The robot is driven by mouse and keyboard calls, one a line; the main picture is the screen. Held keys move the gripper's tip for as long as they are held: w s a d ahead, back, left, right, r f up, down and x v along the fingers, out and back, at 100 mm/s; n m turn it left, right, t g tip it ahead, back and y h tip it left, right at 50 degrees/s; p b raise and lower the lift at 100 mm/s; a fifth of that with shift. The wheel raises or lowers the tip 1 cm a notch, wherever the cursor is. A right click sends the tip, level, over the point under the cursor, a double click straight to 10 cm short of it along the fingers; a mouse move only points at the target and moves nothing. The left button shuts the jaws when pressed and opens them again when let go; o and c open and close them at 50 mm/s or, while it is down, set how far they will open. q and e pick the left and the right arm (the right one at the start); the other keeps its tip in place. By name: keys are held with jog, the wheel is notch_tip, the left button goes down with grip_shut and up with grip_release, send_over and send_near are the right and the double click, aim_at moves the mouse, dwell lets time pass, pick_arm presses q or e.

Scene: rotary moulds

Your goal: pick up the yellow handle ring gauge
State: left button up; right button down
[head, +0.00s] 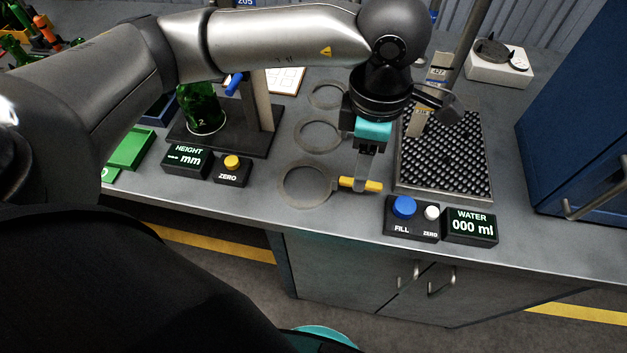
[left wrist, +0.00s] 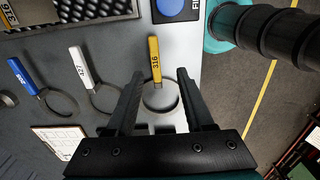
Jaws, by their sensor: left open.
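The yellow handle ring gauge lies flat on the grey bench, its ring (head: 283,181) to the left and its yellow handle (head: 345,183) to the right, partly behind my fingers. In the left wrist view the yellow handle (left wrist: 154,55), marked 316, points up and its ring shows below. My left gripper (head: 361,185) points down over the handle. Its fingers (left wrist: 160,76) are open, one on each side of the gauge near where handle meets ring, with nothing held. Whether they touch the bench is unclear. My right gripper is out of view.
White-handled (left wrist: 80,66) and blue-handled (left wrist: 23,76) gauges lie alongside. The fill button box (head: 404,207) and water display (head: 470,227) stand right of the handle, near the drip tray (head: 480,190). The zero box (head: 232,171) and green bottle (head: 201,108) stand left.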

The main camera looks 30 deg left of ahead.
aim_at(328, 183)
pick_arm(q)
notch_tip(328, 183, down, 2)
jog(key=shift+f, duration=0.1)
jog(key=f, duration=0.4)
jog(key=shift+w+a+f, duration=0.25)
jog(key=shift+f, duration=0.15)
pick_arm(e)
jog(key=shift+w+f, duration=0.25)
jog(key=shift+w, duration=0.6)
pick_arm(q)
jog(key=shift+c, duration=0.4)
grip_shut()
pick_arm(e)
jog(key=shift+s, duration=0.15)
pick_arm(q)
jog(key=shift+r, duration=0.1)
